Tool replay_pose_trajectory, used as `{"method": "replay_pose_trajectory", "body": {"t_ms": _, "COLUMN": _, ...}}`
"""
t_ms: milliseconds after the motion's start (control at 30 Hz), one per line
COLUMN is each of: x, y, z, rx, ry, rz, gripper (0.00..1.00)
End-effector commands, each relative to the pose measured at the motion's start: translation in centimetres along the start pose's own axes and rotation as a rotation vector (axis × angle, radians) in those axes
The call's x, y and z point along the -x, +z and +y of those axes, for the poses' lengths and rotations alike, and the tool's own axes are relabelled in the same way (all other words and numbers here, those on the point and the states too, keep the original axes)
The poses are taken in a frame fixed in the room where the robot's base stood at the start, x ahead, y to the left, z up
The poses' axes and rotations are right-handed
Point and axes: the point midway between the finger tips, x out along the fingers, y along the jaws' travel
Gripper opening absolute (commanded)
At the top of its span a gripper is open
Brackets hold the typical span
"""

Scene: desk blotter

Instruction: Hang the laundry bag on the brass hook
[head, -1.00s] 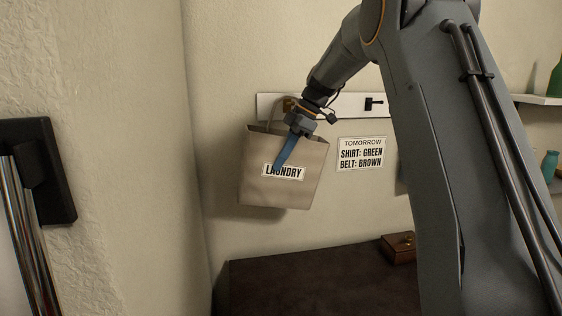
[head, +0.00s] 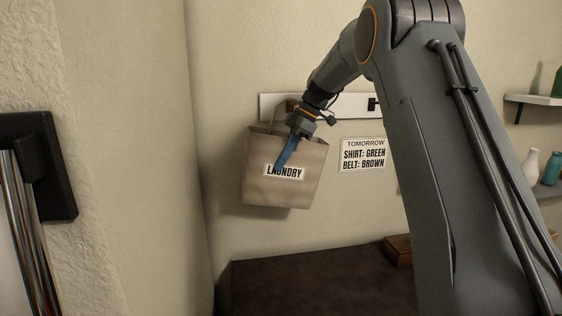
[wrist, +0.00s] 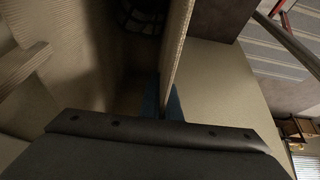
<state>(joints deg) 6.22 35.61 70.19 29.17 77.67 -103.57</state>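The laundry bag (head: 262,189) is beige with a LAUNDRY label, slightly tilted against the wall below a white rail (head: 350,106). Its handle loop rises toward the brass hook (head: 290,105) at the rail's left end. The hook is mostly hidden behind my gripper and the handle, and I cannot tell whether the loop is over it. My gripper (head: 284,155) points down at the bag's top front edge, one blue finger outside. In the wrist view, the blue fingers (wrist: 164,98) lie on both sides of the bag's front wall (wrist: 176,45), close against it.
A black hook (head: 373,104) is on the rail, partly behind my arm. A TOMORROW note (head: 363,154) is on the wall. A dark brown surface (head: 310,285) lies below with a wooden box (head: 398,250). Shelves with vases (head: 552,168) are at right. The left wall is close.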

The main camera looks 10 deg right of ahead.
Motion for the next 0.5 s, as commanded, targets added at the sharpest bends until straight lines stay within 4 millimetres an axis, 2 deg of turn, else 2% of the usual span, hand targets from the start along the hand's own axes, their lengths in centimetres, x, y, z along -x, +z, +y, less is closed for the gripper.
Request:
{"method": "replay_pose_trajectory", "body": {"t_ms": 267, "x": 0.07, "y": -0.04, "z": 0.01, "rx": 0.001, "ry": 0.001, "rz": 0.000, "gripper": 0.00}}
{"method": "replay_pose_trajectory", "body": {"t_ms": 400, "x": 0.06, "y": -0.04, "z": 0.01, "rx": 0.000, "ry": 0.001, "rz": 0.000, "gripper": 0.21}}
{"method": "replay_pose_trajectory", "body": {"t_ms": 433, "x": 0.06, "y": -0.03, "z": 0.01, "rx": 0.000, "ry": 0.001, "rz": 0.000, "gripper": 0.25}}
{"method": "replay_pose_trajectory", "body": {"t_ms": 500, "x": 0.05, "y": -0.03, "z": 0.01, "rx": 0.000, "ry": 0.001, "rz": 0.000, "gripper": 0.25}}
